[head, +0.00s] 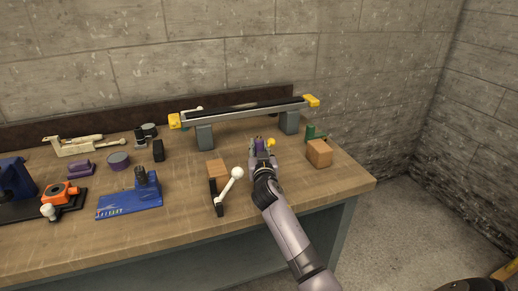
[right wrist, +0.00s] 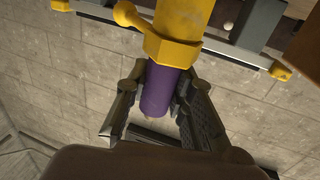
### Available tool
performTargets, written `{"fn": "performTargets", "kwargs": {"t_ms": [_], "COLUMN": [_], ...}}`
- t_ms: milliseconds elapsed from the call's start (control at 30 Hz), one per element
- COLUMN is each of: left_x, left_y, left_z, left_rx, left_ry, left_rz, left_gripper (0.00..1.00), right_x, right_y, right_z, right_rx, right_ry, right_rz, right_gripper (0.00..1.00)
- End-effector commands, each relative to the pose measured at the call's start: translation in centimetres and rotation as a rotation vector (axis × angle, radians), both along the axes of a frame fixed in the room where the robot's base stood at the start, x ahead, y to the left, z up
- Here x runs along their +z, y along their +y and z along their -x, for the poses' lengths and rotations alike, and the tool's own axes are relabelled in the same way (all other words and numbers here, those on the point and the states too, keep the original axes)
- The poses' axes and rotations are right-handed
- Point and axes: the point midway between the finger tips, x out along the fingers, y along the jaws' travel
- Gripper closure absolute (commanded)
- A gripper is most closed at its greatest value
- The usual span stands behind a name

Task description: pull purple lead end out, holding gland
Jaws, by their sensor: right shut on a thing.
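My right gripper (head: 262,150) is above the right part of the bench, below the long rail. In the right wrist view its two fingers (right wrist: 160,103) are shut on the purple lead end (right wrist: 158,90), a short purple cylinder. The upper end of the purple piece meets a yellow gland (right wrist: 172,48) with a faceted collar and a side knob. How deep the lead sits in the gland is hidden. In the head view the purple lead end (head: 259,145) and the yellow gland (head: 271,143) show small at the gripper tip. My left gripper is not in view.
A long rail with yellow ends (head: 245,111) stands on grey blocks behind the gripper. A wooden block (head: 319,153) is to the right. A white-knobbed lever (head: 230,185) stands close on the left. A blue fixture (head: 130,200) and an orange clamp (head: 61,193) are farther left.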

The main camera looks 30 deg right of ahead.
Motion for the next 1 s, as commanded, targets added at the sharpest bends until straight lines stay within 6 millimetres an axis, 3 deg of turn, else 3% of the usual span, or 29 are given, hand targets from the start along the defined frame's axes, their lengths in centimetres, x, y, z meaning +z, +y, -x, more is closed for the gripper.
{"fn": "performTargets", "kwargs": {"t_ms": [100, 133, 467, 800, 1000], "left_x": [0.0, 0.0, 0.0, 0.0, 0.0], "left_y": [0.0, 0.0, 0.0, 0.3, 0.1], "left_z": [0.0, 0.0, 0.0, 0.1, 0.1], "left_rx": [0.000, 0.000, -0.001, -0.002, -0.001], "left_ry": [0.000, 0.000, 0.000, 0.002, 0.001], "left_rz": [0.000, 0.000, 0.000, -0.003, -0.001], "left_gripper": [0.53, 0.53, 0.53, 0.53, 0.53], "right_x": [0.0, 0.0, 0.0, -0.1, -0.1], "right_y": [0.0, 0.0, 0.0, 0.1, 1.3], "right_z": [0.0, 0.0, 0.0, 0.2, 2.4], "right_rx": [0.000, 0.000, 0.000, 0.000, 0.001], "right_ry": [0.000, 0.001, 0.000, 0.001, 0.000], "right_rz": [0.000, 0.000, 0.000, 0.000, -0.002], "right_gripper": [1.00, 0.77, 0.55, 0.54, 0.54]}}
